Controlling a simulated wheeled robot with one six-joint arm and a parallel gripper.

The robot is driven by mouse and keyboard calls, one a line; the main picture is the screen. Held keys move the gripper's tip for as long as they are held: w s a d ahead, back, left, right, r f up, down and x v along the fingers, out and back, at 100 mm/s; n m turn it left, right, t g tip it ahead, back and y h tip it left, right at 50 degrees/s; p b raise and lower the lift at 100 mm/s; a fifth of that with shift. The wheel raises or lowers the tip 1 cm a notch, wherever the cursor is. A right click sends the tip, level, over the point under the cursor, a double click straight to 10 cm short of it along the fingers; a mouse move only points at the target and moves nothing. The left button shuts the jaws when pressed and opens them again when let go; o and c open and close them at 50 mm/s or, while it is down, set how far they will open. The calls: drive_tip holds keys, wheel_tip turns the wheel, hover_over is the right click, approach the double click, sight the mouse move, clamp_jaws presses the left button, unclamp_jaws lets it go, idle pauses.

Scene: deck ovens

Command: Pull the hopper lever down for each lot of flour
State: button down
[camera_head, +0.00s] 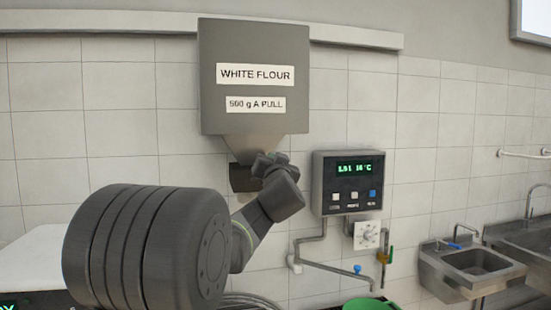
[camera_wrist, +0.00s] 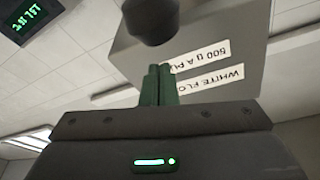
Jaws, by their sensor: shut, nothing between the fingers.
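The grey flour hopper (camera_head: 254,55) hangs on the tiled wall, labelled "WHITE FLOUR" and "500 g A PULL". Its dark outlet (camera_head: 243,178) is partly covered by my arm in the head view. The hopper also shows in the wrist view (camera_wrist: 235,25), with its labels turned over. My gripper (camera_wrist: 157,72) has its green fingers shut and empty. A dark rounded knob (camera_wrist: 150,20), apparently the lever's end, is just beyond the fingertips in the wrist view; whether they touch it I cannot tell. The lever is not clear in the head view, where my wrist is in front of the outlet.
A control box (camera_head: 347,183) with a green display and buttons is on the wall right of the hopper. Pipes (camera_head: 330,263) and a dial (camera_head: 367,235) are below it. A green tub (camera_head: 370,303) shows at the bottom edge. A steel sink (camera_head: 472,265) is at the right.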

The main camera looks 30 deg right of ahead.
drive_tip(key=shift+s+a+f, duration=0.1)
drive_tip(key=shift+a+f, duration=0.25)
drive_tip(key=shift+f, duration=0.3)
drive_tip(key=shift+s+a+f, duration=0.1)
drive_tip(key=shift+a+f, duration=0.2)
drive_tip(key=shift+f, duration=0.35)
drive_tip(key=shift+f+b, duration=0.2)
drive_tip(key=shift+b, duration=0.1)
